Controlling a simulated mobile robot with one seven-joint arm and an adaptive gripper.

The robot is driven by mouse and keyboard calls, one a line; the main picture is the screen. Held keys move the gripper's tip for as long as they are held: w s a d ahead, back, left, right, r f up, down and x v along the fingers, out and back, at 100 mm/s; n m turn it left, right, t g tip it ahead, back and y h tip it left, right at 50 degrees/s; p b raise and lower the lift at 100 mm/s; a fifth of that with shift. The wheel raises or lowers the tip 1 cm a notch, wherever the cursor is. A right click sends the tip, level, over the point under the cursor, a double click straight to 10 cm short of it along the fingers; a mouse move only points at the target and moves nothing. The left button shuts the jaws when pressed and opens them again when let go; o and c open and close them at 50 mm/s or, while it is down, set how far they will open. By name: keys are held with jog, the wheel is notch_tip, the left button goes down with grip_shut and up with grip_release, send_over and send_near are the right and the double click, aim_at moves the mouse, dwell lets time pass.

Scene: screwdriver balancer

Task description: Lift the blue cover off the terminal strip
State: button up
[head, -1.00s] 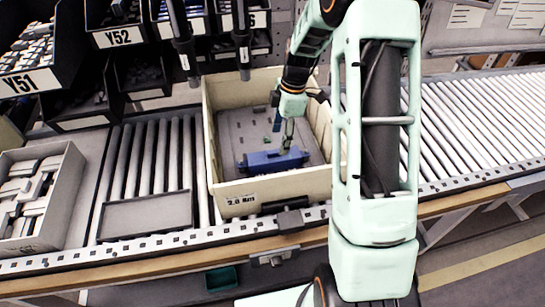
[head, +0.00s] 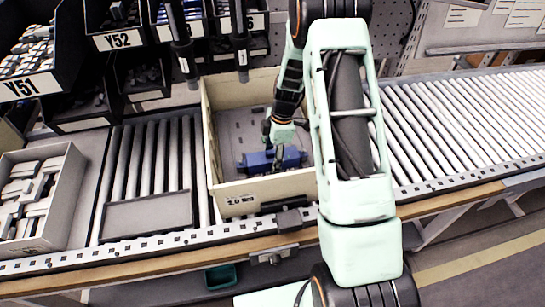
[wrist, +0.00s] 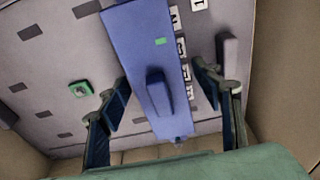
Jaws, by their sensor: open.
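The blue cover (head: 254,161) lies in the bottom of the cream box, near its front wall. My gripper (head: 277,163) is down inside the box at the cover. In the wrist view my gripper (wrist: 162,85) is open, with one finger on each side of the cover and gaps visible beside it. White labels (wrist: 181,48) run along the cover's right edge. The terminal strip itself is mostly hidden under the cover.
The cream box (head: 262,197) stands on a roller conveyor (head: 465,125), its walls close around my gripper. The grey panel (wrist: 50,80) under the cover carries a green part (wrist: 80,89). A bin of white parts (head: 62,205) stands at left; labelled bins (head: 115,38) are behind.

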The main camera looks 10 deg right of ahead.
aim_at(272, 151)
grip_shut()
dwell(0.3)
jog(key=shift+r, duration=0.1)
notch_tip(272, 151, up, 10)
jog(key=shift+b, duration=0.7)
